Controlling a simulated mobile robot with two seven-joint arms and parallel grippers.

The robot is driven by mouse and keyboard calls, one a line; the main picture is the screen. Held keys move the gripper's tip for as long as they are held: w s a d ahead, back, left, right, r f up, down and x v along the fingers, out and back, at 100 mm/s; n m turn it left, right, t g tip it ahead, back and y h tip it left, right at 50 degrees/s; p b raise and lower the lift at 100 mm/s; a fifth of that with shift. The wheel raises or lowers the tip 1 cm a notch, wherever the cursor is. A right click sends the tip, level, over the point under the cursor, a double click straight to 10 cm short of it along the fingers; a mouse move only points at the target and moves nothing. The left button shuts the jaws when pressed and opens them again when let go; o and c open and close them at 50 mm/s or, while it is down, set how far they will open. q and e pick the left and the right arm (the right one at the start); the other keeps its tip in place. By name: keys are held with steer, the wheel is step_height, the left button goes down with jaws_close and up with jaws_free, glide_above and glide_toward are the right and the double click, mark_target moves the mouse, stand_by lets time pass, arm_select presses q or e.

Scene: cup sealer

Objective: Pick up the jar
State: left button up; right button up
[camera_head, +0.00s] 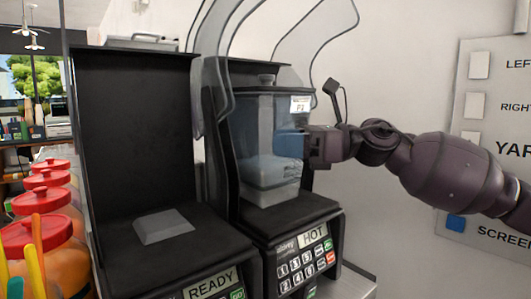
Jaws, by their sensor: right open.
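A clear, greyish blender jar (265,165) with a label near its top right stands upright on the base of the right blender (290,215), under a raised clear hood (315,35). My right gripper (293,145) comes in from the right and is at the jar's right side, about mid-height. It is open. A blue patch shows at its tip against the jar, and the fingers are partly hard to make out. I cannot tell whether they touch the jar. My left gripper is out of view.
A second blender (165,226) with an empty seat and a READY display stands at left. Several orange jars with red lids (40,230) stand at the far left. A wall panel (480,130) with switches is behind my right arm.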

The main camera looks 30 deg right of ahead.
steer(key=shift+f+b+x, duration=0.1)
steer(key=shift+b+x, duration=0.15)
steer(key=shift+x, duration=0.45)
steer(key=shift+f+b+x, duration=0.15)
steer(key=shift+b+x, duration=0.1)
steer(key=shift+x, duration=1.65)
steer(key=shift+w+d+r, duration=0.1)
steer(key=shift+w, duration=0.05)
steer(key=shift+c, duration=0.2)
jaws_close()
steer(key=shift+r, duration=0.15)
